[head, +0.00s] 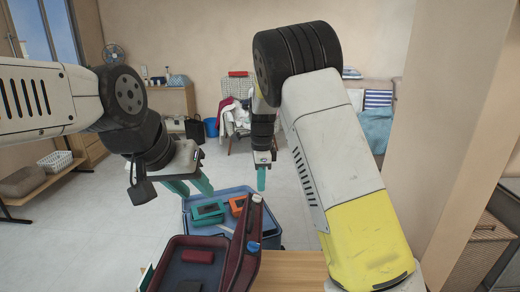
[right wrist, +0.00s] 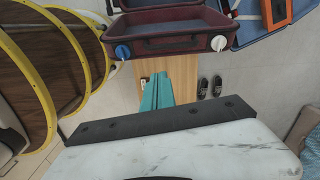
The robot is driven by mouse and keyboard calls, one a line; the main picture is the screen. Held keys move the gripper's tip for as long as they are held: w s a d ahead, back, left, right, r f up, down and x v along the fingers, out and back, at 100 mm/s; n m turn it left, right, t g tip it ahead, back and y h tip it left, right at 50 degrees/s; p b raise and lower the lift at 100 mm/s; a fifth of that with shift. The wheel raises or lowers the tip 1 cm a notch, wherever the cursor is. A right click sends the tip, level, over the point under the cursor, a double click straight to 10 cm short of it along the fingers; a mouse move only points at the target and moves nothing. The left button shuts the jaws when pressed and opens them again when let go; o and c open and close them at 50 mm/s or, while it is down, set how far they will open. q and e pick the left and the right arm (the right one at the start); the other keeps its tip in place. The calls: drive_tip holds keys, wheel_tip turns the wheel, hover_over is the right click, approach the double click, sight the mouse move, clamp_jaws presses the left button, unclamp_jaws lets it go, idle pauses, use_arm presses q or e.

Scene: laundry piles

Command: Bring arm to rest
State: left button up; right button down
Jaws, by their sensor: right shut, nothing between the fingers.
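My right arm comes down from the upper right in the head view, with a white and yellow link in front. My right gripper (head: 261,180) has teal fingers pointing down, shut and empty, above and beyond the open cases. In the right wrist view its fingers (right wrist: 157,92) lie side by side with nothing between them. My left arm comes in from the left. My left gripper (head: 194,190) has its teal fingers spread apart, with nothing seen between them, close to the left edge of the blue case.
An open dark red case (head: 265,215) stands on a wooden table (head: 292,268). Behind it is an open blue case (head: 232,193) holding a green item (head: 208,212) and an orange item (head: 237,205). A chair with clothes (head: 238,115) stands further back.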

drive_tip(key=s+d+r+n+t+y, duration=0.3)
drive_tip(key=s+d+r+n, duration=0.7)
drive_tip(key=s+r, duration=0.4)
drive_tip(key=s+d+r+n+t, duration=0.1)
drive_tip(key=s+d+n, duration=0.2)
drive_tip(key=s, duration=0.4)
drive_tip(key=s+d+r+n+t+h, duration=0.1)
drive_tip(key=s+d+n+t, duration=0.1)
drive_tip(key=s, duration=0.5)
drive_tip(key=shift+d+r+n, duration=0.25)
drive_tip(key=shift+d+n, duration=0.25)
drive_tip(key=shift+n, duration=0.6)
drive_tip(key=shift+w, duration=0.1)
